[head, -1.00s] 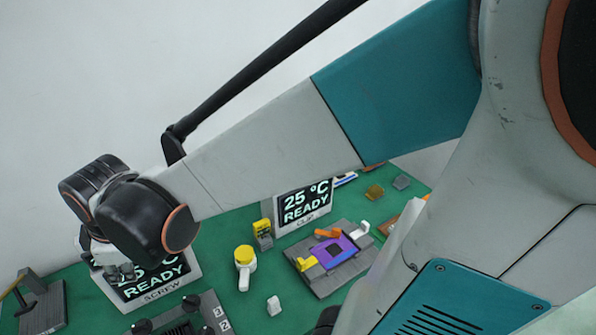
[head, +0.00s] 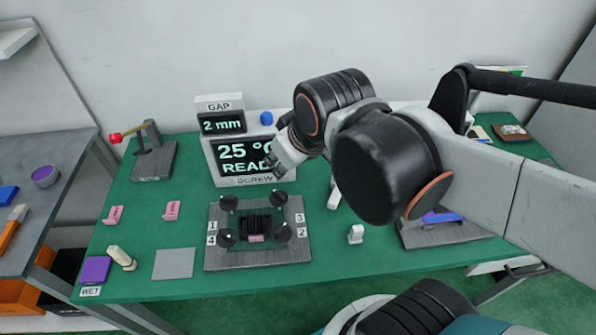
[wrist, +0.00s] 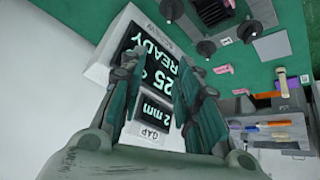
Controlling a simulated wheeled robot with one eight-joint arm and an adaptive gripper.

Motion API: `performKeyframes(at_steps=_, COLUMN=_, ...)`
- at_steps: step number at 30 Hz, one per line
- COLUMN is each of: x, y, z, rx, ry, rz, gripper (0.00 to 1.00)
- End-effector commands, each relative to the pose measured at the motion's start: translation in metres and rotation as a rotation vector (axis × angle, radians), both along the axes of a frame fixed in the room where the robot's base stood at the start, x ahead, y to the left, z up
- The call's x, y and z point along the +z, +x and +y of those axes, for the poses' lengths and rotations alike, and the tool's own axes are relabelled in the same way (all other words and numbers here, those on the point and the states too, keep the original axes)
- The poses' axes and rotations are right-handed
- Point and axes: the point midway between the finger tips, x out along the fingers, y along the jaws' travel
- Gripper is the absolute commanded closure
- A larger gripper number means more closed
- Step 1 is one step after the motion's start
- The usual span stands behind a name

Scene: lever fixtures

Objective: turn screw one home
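The grey screw plate (head: 215,262) lies on the green table, with several black round-knobbed screws around a dark ribbed block (head: 256,222). Labels 1 and 4 are on its left edge. Screw one appears to be the back-left knob (head: 228,202), beside label 1. My gripper (head: 279,166) is above and behind the plate, in front of the SCREW display (head: 228,160), which reads 25 °C READY. In the wrist view my gripper (wrist: 160,90) has its fingers apart with nothing between them. Part of the plate with dark knobs (wrist: 206,47) shows at top right there, apart from the fingers.
A GAP display (head: 219,105) reads 2 mm, atop the SCREW display. A red-tipped lever fixture (head: 150,155) stands at left. Pink pieces (head: 172,210), a grey square (head: 174,264), a purple block (head: 95,270) and a white piece (head: 355,234) lie around the plate. My arm hides the table's right part.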

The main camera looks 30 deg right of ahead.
Motion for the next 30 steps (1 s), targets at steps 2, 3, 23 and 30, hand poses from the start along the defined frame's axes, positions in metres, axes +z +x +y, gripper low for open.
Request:
performKeyframes(at_steps=2, x=-0.011, y=-0.007, z=-0.004, rx=-0.044, ry=0.023, rz=-0.013, gripper=0.70)
performKeyframes(at_steps=3, x=-0.013, y=-0.010, z=-0.005, rx=-0.066, ry=0.035, rz=-0.019, gripper=0.70)
performKeyframes(at_steps=23, x=-0.027, y=-0.025, z=-0.012, rx=-0.193, ry=0.107, rz=-0.058, gripper=0.70)
performKeyframes(at_steps=30, x=-0.027, y=-0.025, z=-0.012, rx=-0.191, ry=0.106, rz=-0.058, gripper=0.70)
